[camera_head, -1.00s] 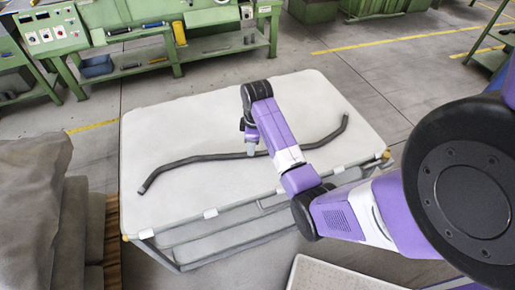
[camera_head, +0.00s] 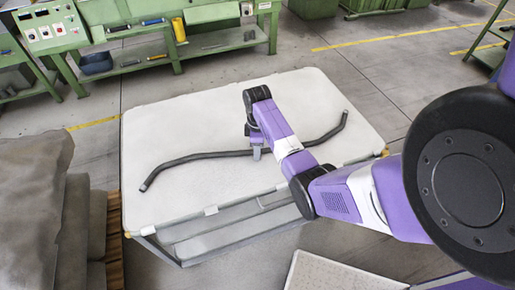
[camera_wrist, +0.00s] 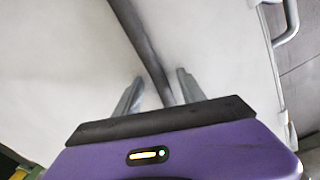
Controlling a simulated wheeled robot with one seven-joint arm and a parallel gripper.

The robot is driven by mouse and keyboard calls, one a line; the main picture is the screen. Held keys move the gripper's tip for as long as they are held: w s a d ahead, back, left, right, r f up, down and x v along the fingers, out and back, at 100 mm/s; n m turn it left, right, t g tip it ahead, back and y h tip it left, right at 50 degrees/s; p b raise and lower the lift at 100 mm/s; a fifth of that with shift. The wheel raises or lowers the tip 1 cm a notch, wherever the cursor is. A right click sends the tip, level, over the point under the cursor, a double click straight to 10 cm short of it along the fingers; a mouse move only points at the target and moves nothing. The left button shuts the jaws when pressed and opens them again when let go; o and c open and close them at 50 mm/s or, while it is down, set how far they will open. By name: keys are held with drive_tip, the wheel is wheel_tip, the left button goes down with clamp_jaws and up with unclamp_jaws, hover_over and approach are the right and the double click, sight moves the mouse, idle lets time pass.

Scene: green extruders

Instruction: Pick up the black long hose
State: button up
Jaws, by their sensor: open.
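The black long hose (camera_head: 205,156) lies in a wavy line across the white top of a cart (camera_head: 180,120). Its left end is near the cart's left edge and its right end bends up toward the far right. My gripper (camera_head: 257,153) points down at the middle of the hose, and my arm hides part of the hose there. In the wrist view, the two grey fingers of my gripper (camera_wrist: 158,88) are apart, with the hose (camera_wrist: 147,50) running between them. I cannot tell whether the fingers touch the hose or the cart top.
Grey sacks (camera_head: 30,200) are stacked at the left, close to the cart. Green machines and benches (camera_head: 130,35) stand behind the cart. A light-coloured board or tray (camera_head: 335,275) is at the front right. The cart top around the hose is clear.

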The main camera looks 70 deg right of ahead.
clamp_jaws()
idle(1.4)
